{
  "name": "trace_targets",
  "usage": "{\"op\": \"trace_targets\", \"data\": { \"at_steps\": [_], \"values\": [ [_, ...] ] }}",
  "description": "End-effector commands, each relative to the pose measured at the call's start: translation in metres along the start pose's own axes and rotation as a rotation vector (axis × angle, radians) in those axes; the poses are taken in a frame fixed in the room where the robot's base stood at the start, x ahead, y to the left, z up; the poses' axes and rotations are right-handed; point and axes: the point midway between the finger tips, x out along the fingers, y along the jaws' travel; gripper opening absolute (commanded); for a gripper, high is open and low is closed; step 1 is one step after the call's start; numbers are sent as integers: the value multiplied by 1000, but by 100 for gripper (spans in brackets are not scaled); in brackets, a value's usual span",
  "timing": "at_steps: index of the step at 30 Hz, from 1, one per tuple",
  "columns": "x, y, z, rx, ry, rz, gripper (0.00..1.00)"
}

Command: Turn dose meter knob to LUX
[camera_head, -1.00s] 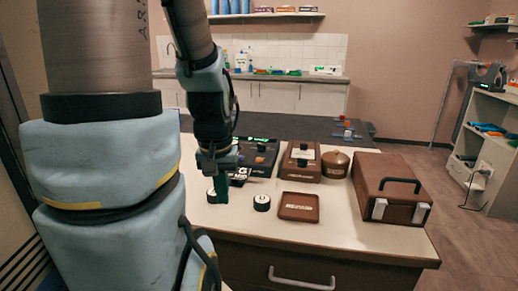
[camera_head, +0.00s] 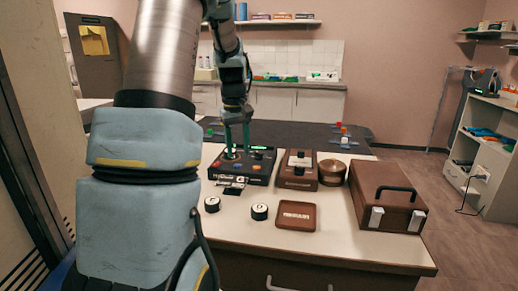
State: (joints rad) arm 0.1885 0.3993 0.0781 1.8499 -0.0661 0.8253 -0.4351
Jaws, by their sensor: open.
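My gripper (camera_head: 238,148) is above the left part of a black panel box (camera_head: 257,178), its two green fingers apart and pointing down. The box carries a small green-lit display and a few small coloured controls. The fingers overlap its back left part in the picture, and I cannot tell whether they touch a knob there. A brown instrument box (camera_head: 297,182) with a pale dial area and a dark knob stands just to the right. The labels are too small to read, so I cannot tell which is the dose meter or find LUX.
Two round black-and-white pieces (camera_head: 260,212) sit in front on the pale bench top (camera_head: 350,245). A brown tray (camera_head: 296,216), a round brown pot (camera_head: 332,171) and a brown case (camera_head: 388,195) with a black handle stand to the right.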

Motion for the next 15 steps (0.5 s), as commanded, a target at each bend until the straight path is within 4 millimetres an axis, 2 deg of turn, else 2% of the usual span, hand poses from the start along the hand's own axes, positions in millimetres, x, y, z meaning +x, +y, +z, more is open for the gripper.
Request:
{"op": "trace_targets", "data": {
  "at_steps": [1, 6, 10, 15],
  "values": [
    [-3, 15, -21, -46, -5, -4, 50],
    [-10, 60, -77, -221, -26, -23, 50],
    [-14, 90, -104, -328, -36, -40, 50],
    [-17, 115, -120, -415, -41, -55, 50]
  ]
}}
